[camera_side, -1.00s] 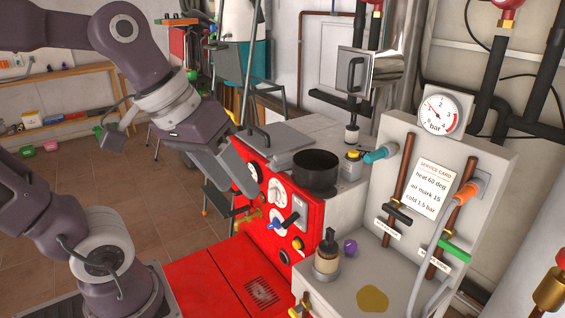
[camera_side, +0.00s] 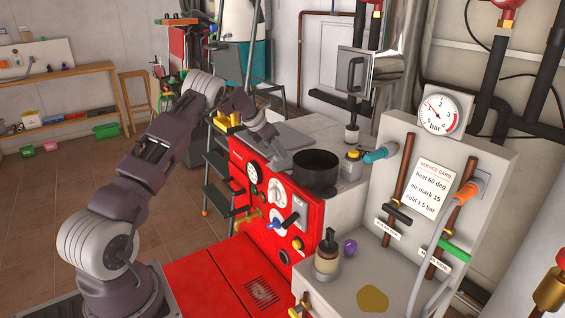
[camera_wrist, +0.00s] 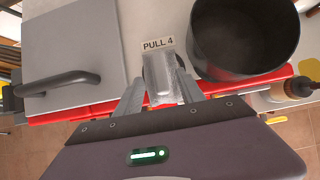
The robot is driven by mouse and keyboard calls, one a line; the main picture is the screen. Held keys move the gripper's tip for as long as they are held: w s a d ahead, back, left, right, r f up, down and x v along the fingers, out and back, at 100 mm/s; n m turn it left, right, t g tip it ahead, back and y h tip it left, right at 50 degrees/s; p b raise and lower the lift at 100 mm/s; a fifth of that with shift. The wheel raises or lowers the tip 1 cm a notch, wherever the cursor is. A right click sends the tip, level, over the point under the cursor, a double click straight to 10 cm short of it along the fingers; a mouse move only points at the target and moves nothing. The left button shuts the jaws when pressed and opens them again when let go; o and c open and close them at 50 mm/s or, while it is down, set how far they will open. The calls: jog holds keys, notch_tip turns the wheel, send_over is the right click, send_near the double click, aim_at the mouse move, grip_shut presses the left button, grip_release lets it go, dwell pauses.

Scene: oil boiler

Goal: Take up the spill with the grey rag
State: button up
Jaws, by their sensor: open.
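The spill (camera_side: 372,298) is a flat yellow-brown patch on the pale bench top at the lower right of the side view. My gripper (camera_side: 281,160) is at the top front edge of the red boiler, left of the black pot and far from the spill. In the wrist view my gripper (camera_wrist: 160,88) has its fingers apart. A small grey piece (camera_wrist: 160,72) lies between or just beyond them, below a "PULL 4" label (camera_wrist: 157,43).
The black pot (camera_side: 316,170) stands close to the right of my gripper. A grey lid with a bar handle (camera_wrist: 75,60) is to the left. A dark-topped bottle (camera_side: 327,252) and a purple knob (camera_side: 350,247) stand near the spill. The gauge panel (camera_side: 445,160) rises behind.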

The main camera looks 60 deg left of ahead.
jog(key=x, duration=0.3)
jog(key=shift+r, duration=0.1)
jog(key=shift+c, duration=0.5)
grip_shut()
notch_tip(320, 180, up, 10)
